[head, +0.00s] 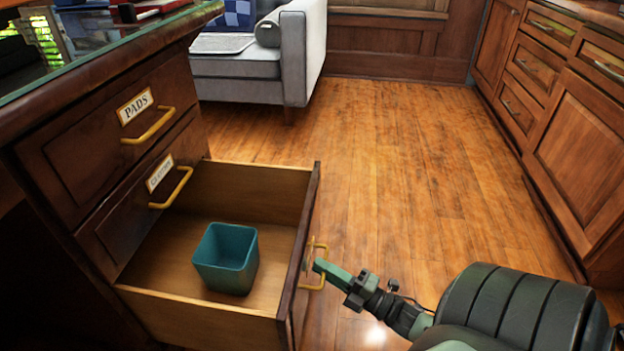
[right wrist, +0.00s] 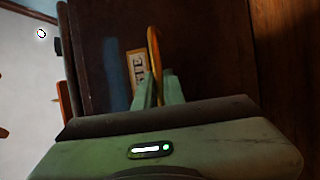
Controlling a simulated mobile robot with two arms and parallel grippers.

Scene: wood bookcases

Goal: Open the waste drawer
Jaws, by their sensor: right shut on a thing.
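The waste drawer (head: 200,316) is the bottom drawer of the dark wood desk and stands pulled well out in the head view. A teal square bin (head: 225,258) sits inside it. My right gripper (head: 318,266) is shut on the drawer's yellow handle (head: 322,282) at its front. In the right wrist view the fingers (right wrist: 158,88) close around the handle (right wrist: 154,52), beside a label (right wrist: 137,70) partly hidden by them, with "TE" readable. My left gripper is not in view.
Above are shut drawers, one labelled PADS (head: 135,107) and one with a less readable label (head: 160,173). A grey sofa (head: 255,65) stands behind. Wood cabinets (head: 570,130) line the right side. The wooden floor (head: 400,150) between is clear.

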